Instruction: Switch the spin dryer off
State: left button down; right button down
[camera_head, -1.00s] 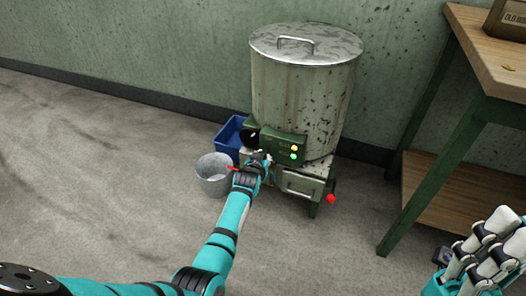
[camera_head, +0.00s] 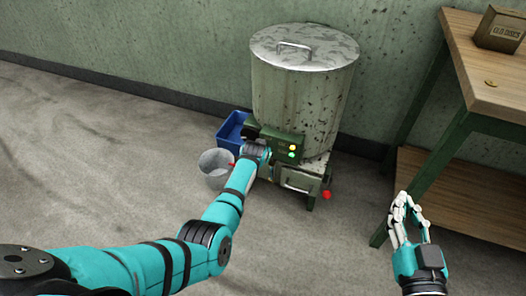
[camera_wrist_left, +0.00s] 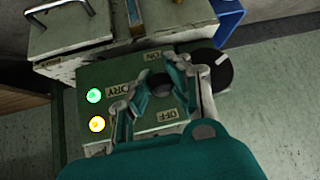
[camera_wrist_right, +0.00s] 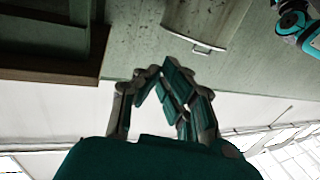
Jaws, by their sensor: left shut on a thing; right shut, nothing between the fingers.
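The spin dryer (camera_head: 300,100) is a tall, stained green drum with a metal lid. Its green control panel (camera_head: 287,147) bears a yellow light and a green light, both lit; they also show in the left wrist view (camera_wrist_left: 95,108). My left gripper (camera_wrist_left: 158,82) is at the panel, shut on a dark switch knob (camera_wrist_left: 160,86) beside the ON and OFF labels. The fingers hide part of the knob, so its setting cannot be told. My right gripper (camera_head: 402,205) is shut and empty, in the air right of the dryer; its fingers show in the right wrist view (camera_wrist_right: 165,75).
A black dial (camera_wrist_left: 211,72) with a white mark sits beside the switch. A blue bin (camera_head: 232,130) and a grey bucket (camera_head: 214,160) stand left of the dryer. A red knob (camera_head: 326,195) juts at its lower right. A wooden table (camera_head: 480,70) stands at right.

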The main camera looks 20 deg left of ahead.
pick_arm(q)
jog(key=shift+w+a+r+g+p, duration=0.2)
jog(key=shift+w+r+g+p, duration=0.1)
jog(key=shift+r+g, duration=0.3)
jog(key=shift+w+r+g, duration=0.1)
jog(key=shift+g, duration=0.4)
pick_arm(e)
jog(key=shift+s+d+f+g+h, duration=0.2)
jog(key=shift+f+g, duration=0.35)
jog(key=shift+f, duration=0.3)
jog(key=shift+s+d+f+g+h, duration=0.2)
jog(key=shift+f+g, duration=0.4)
jog(key=shift+f, duration=0.3)
jog(key=shift+s+d+f+g+h, duration=0.1)
jog(key=shift+s+d+f+g, duration=0.1)
jog(key=shift+f+g, duration=0.5)
jog(key=shift+f, duration=0.15)
pick_arm(q)
jog(key=c, duration=1.3)
grip_release()
jog(key=shift+c, duration=0.2)
jog(key=shift+o, duration=0.8)
jog(key=shift+d, duration=0.1)
pick_arm(e)
jog(key=shift+a, duration=0.1)
pick_arm(q)
jog(key=v, duration=1.2)
